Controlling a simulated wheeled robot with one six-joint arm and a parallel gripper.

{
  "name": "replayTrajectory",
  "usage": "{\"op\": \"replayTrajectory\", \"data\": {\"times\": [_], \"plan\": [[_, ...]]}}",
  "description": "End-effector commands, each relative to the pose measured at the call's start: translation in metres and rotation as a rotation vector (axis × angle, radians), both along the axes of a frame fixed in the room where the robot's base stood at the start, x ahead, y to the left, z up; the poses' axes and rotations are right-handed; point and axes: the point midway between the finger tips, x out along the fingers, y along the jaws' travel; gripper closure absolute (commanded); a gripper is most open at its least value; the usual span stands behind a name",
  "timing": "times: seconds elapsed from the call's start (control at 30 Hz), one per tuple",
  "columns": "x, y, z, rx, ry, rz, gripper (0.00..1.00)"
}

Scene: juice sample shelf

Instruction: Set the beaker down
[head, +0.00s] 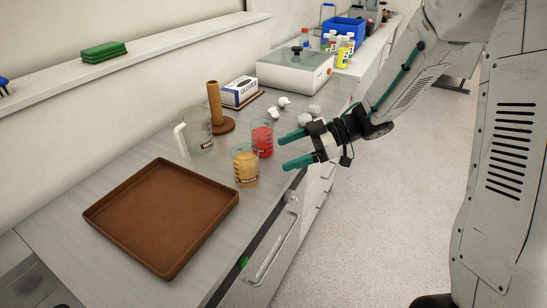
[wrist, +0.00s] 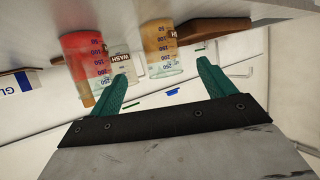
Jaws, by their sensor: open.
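A glass beaker of orange liquid (head: 246,167) stands upright on the bench, just right of the brown tray. A beaker of red liquid (head: 262,139) stands upright behind it. A clear jug with a white handle (head: 199,136) stands further left. My gripper (head: 283,153) is open and empty at the bench's right edge, its green fingers pointing left towards the beakers and apart from the orange one. In the upside-down wrist view, the orange beaker (wrist: 160,48) appears beyond and between the fingertips (wrist: 162,71), and the red beaker (wrist: 80,60) is left of them.
The brown tray (head: 160,262) is empty at the near end of the bench. A brown post on a round base (head: 215,110), a glove box (head: 241,92), crumpled white pieces (head: 309,113) and a balance-like box (head: 295,75) stand further back. Open floor lies right.

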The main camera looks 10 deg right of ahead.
Motion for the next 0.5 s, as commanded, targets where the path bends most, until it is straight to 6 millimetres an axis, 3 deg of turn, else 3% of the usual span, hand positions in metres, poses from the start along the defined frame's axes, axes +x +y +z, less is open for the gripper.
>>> {"op": "replayTrajectory", "data": {"times": [0.33,0.5], "plan": [[0.002,-0.011,0.006,-0.009,-0.013,-0.015,0.18],[0.038,-0.020,0.030,-0.120,-0.163,-0.235,0.18]]}}
